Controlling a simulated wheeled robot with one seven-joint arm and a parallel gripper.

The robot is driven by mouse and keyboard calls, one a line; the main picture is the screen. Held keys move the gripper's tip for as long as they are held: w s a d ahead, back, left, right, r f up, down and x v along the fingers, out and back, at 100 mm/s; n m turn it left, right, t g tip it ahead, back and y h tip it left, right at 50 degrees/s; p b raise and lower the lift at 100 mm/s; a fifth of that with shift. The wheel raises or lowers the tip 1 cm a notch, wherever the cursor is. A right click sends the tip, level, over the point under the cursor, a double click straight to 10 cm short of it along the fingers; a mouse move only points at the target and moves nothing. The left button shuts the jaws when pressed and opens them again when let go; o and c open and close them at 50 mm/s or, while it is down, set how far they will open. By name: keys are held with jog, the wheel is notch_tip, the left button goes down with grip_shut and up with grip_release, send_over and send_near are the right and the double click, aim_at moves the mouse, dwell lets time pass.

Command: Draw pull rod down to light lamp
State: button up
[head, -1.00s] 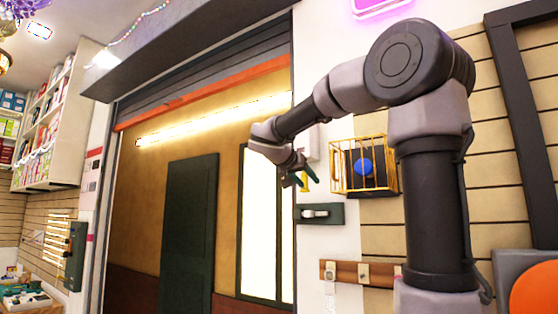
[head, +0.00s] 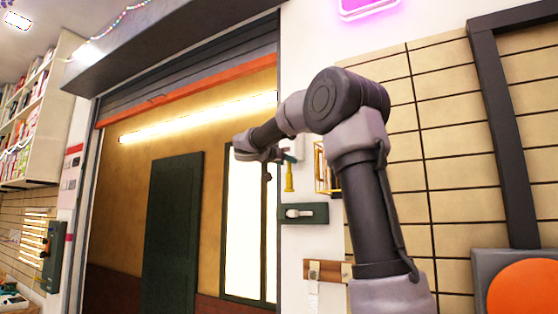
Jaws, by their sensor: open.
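A slim yellow rod (head: 289,178) hangs upright below a pale box (head: 294,148) on the wall, right of the lit doorway; it looks like the pull rod. My gripper (head: 276,165) is small in the picture, just left of the rod's upper part. Its jaws are open and hold nothing that I can see. One teal-dark finger reaches toward the rod's top; whether it touches cannot be told. No lamp on the rod is clearly visible. A purple hanging ornament (head: 6,3) barely shows at the top left corner.
A dark wall plate with a white handle (head: 299,213) sits below the rod. A wooden hook rail (head: 327,271) is lower. A dark green door panel (head: 174,236) stands left, and an orange disc (head: 525,288) is lower right.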

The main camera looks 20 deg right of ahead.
jog(key=shift+x, duration=1.4)
